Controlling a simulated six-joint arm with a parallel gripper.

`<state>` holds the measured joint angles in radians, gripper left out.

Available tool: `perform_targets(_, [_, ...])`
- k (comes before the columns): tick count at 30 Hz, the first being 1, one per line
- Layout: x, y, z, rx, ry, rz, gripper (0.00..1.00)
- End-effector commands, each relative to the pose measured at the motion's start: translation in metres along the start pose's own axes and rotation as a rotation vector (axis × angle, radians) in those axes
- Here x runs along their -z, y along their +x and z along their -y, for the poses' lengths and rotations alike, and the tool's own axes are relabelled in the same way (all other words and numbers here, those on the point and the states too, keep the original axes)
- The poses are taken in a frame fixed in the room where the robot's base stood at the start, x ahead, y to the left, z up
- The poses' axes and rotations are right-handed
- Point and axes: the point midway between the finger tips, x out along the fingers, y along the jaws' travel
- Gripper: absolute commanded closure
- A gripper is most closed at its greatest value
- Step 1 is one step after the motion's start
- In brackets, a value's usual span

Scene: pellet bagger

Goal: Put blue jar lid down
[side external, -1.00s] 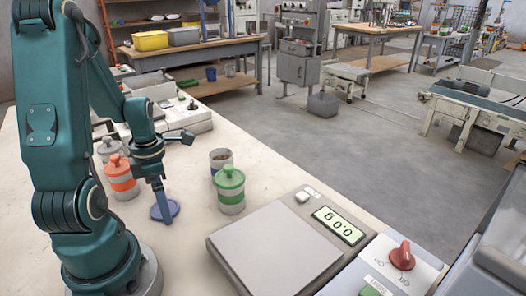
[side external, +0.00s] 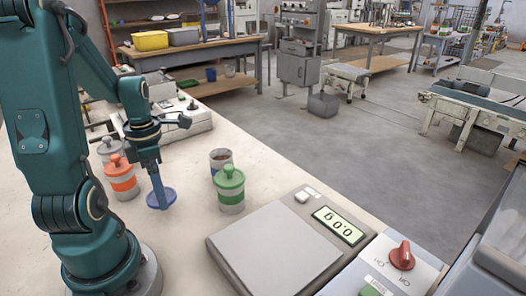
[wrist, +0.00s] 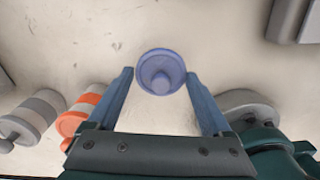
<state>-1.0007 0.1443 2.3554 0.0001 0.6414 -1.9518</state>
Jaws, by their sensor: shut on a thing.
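The blue jar lid (side external: 161,199) is a round disc with a centre knob, over the bench left of the green jar. The wrist view shows the lid (wrist: 161,72) with its knob facing the camera. My gripper (side external: 161,205) is shut on the lid, one finger at each side of its rim, as the wrist view of my gripper (wrist: 159,75) shows. Whether the lid touches the bench I cannot tell. An open jar (side external: 221,158) with a blue band and dark contents stands behind the green-lidded jar (side external: 231,191).
An orange-lidded jar (side external: 121,177) and a grey-lidded jar (side external: 107,147) stand left of the lid. A scale (side external: 275,245) reading 0.0 and a panel with a red knob (side external: 402,256) are at the right. Bare bench (side external: 185,225) lies between lid and scale.

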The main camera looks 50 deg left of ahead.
Motion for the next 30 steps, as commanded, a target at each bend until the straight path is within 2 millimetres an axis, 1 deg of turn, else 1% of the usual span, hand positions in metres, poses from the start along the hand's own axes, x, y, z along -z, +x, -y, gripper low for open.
perform_targets(1, [-0.001, -0.011, -0.002, -0.009, 0.000, 0.004, 0.76])
perform_targets(3, [-0.001, -0.024, -0.002, -0.010, 0.000, 0.004, 0.76])
perform_targets(7, [0.000, -0.043, -0.001, -0.007, 0.000, 0.003, 0.76])
perform_targets(9, [0.000, -0.051, -0.001, -0.004, 0.000, 0.002, 0.76])
perform_targets(13, [0.000, -0.060, 0.000, -0.002, 0.021, 0.001, 0.76])
perform_targets(17, [0.000, -0.066, 0.001, -0.003, 0.112, 0.000, 0.76])
perform_targets(20, [-0.004, -0.076, -0.010, -0.005, 0.241, 0.000, 0.76])
perform_targets(23, [-0.015, -0.086, -0.023, -0.004, 0.410, 0.000, 0.76])
perform_targets(26, [-0.030, -0.094, -0.037, -0.003, 0.593, 0.000, 0.76])
perform_targets(30, [-0.055, -0.103, -0.052, -0.002, 0.849, 0.000, 0.76])
